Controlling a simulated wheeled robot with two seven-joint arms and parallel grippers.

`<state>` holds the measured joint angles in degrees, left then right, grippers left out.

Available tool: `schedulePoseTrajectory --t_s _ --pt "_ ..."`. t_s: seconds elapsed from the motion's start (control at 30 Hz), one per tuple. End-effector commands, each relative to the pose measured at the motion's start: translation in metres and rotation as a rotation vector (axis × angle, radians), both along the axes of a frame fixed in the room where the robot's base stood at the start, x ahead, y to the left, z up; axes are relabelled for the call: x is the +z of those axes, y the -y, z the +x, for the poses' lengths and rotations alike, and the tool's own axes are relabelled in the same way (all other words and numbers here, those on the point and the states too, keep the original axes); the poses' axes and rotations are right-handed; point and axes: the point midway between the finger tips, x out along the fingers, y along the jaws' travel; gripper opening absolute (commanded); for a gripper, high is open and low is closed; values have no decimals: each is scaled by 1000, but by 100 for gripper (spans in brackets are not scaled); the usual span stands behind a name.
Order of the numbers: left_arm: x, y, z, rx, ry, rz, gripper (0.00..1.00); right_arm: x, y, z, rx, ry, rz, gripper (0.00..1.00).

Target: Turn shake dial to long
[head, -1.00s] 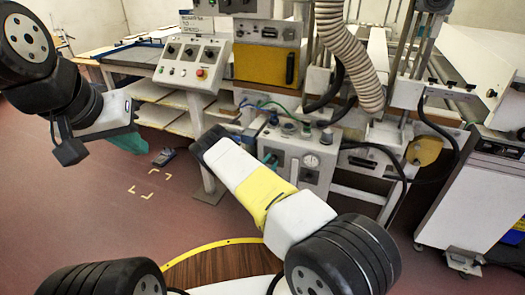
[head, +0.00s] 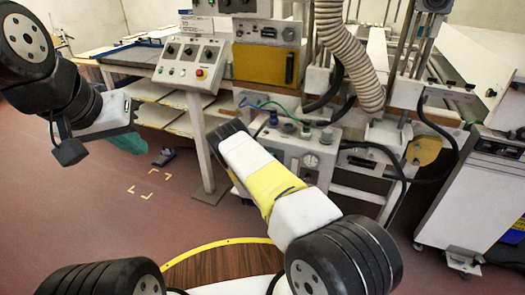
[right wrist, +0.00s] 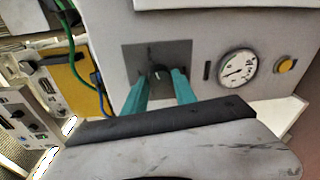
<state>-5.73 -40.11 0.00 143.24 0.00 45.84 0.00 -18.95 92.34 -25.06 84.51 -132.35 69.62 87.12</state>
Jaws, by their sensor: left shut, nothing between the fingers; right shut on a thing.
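The shake dial (right wrist: 160,72) is a small dark knob on a dark grey square plate on a light grey panel, in the right wrist view. The teal fingers of my right gripper (right wrist: 161,84) are shut on it from both sides. The dial's markings cannot be read. In the head view my right arm covers the dial and the right gripper; the grey control box (head: 328,142) shows beside it. My left gripper (head: 128,143) is shut and empty above the floor at the left, away from the panels.
A pressure gauge (right wrist: 238,68) and a yellow button (right wrist: 286,64) sit right of the dial. Green and blue hoses run left of it. A sloped console (head: 190,62) with knobs and a red button stands at the back left. A ribbed duct (head: 345,55) hangs over the box.

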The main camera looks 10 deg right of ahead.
Motion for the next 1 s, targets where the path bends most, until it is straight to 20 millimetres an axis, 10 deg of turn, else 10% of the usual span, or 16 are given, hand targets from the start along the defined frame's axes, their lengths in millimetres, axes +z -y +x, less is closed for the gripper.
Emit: schedulePoseTrajectory --t_s 0.57,0.6,0.7,1.0 --pt "0 0 0 0 0 0 0 -1 0 -1 0 18 30 0" --pt "0 0 0 0 0 0 0 -1 0 -1 0 18 30 37" --pt "0 0 0 0 0 0 0 -1 0 0 0 18 30 55" --pt "0 0 0 0 0 0 0 0 0 -1 0 18 29 55"
